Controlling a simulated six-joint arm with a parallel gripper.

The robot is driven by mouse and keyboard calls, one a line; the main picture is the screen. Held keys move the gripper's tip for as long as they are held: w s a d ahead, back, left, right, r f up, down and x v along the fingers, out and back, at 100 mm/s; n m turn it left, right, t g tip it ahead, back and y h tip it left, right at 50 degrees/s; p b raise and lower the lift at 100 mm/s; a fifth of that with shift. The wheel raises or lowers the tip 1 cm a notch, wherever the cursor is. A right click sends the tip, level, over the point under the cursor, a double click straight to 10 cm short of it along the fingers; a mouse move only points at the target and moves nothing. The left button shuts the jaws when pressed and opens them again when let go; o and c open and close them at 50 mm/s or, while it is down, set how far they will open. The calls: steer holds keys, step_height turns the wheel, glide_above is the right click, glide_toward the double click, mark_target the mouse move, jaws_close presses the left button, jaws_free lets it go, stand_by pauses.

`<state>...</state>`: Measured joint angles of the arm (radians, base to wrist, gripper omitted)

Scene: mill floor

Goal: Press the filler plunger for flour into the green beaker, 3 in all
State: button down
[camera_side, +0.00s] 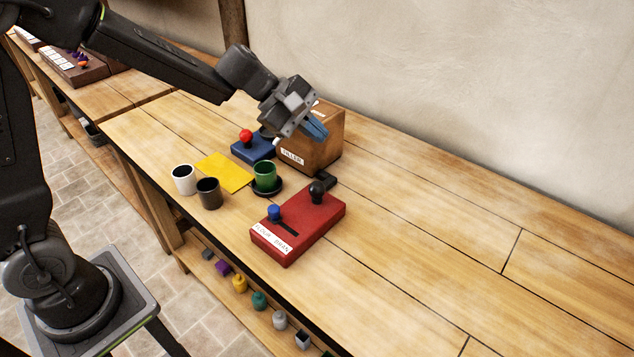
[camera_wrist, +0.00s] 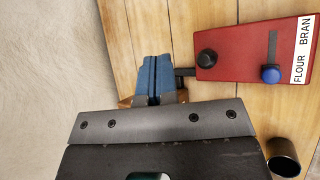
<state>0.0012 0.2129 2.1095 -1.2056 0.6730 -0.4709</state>
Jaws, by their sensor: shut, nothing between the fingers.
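The green beaker (camera_side: 265,176) stands upright on a round black pad in front of the wooden box marked FILLER (camera_side: 318,154). A red box marked FLOUR and BRAN (camera_side: 312,228) has a blue knob (camera_side: 274,212) at the FLOUR end of its slot, also in the wrist view (camera_wrist: 270,74). A black knob (camera_side: 317,192) stands on the red box's rear part; it also shows in the wrist view (camera_wrist: 207,58). My gripper (camera_side: 317,132) is shut and empty, its blue fingers at the filler box. I cannot tell whether they touch it. My gripper hides part of the filler.
A white cup (camera_side: 183,179) and a dark cup (camera_side: 208,193) stand near the front edge. A yellow sheet (camera_side: 223,172) lies behind them. A blue box (camera_side: 252,151) with a red ball is left of the filler. The bench is clear to the right.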

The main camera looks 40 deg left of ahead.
mark_target(315, 185)
steer(key=shift+f, duration=0.15)
steer(key=shift+f, duration=4.3)
steer(key=shift+f, duration=0.45)
steer(key=shift+f, duration=0.95)
steer(key=shift+r, duration=1.4)
steer(key=shift+r, duration=0.15)
steer(key=shift+r, duration=2.35)
